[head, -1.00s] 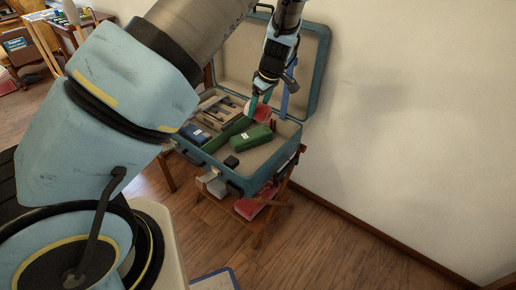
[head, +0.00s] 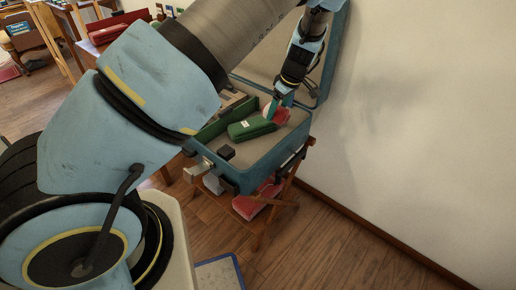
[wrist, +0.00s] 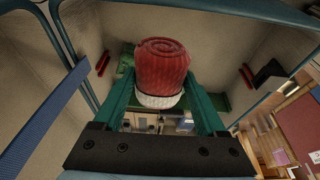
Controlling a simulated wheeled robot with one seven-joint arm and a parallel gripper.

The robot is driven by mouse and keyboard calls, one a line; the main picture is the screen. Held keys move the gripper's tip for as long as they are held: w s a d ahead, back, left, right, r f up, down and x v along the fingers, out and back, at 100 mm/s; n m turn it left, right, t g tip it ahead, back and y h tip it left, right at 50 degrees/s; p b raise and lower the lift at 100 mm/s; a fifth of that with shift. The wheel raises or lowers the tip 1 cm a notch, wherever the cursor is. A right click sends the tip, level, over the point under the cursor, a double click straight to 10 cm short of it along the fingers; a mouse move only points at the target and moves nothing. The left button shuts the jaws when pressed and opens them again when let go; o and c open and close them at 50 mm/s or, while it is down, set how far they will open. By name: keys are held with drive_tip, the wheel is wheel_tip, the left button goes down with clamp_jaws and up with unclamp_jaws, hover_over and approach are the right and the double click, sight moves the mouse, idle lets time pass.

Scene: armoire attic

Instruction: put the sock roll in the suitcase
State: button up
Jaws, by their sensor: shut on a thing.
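The sock roll (wrist: 161,70) is red with a white band and sits between the two teal fingers of my gripper (wrist: 162,92) in the wrist view. In the head view, my gripper (head: 276,104) is shut on the sock roll (head: 282,116), inside the outline of the open suitcase. The suitcase (head: 265,169) is blue with a beige lining, and its lid is raised against the wall side. The sock roll appears low over the suitcase's right part, close to a green case; I cannot tell whether it touches the bottom.
The green case (head: 252,129) and a small black box (head: 226,152) lie in the suitcase. The suitcase rests on a wooden folding stand (head: 286,190) with a red thing (head: 258,199) below. A wall stands close on the right.

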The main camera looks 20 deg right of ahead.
wheel_tip(320, 180, down, 3)
drive_tip(key=shift+r+b, duration=0.2)
drive_tip(key=shift+b, duration=0.15)
wheel_tip(320, 180, down, 10)
drive_tip(key=shift+r, duration=0.2)
drive_tip(key=o, duration=1.3)
drive_tip(key=shift+d+r+p, duration=0.1)
drive_tip(key=shift+p, duration=0.2)
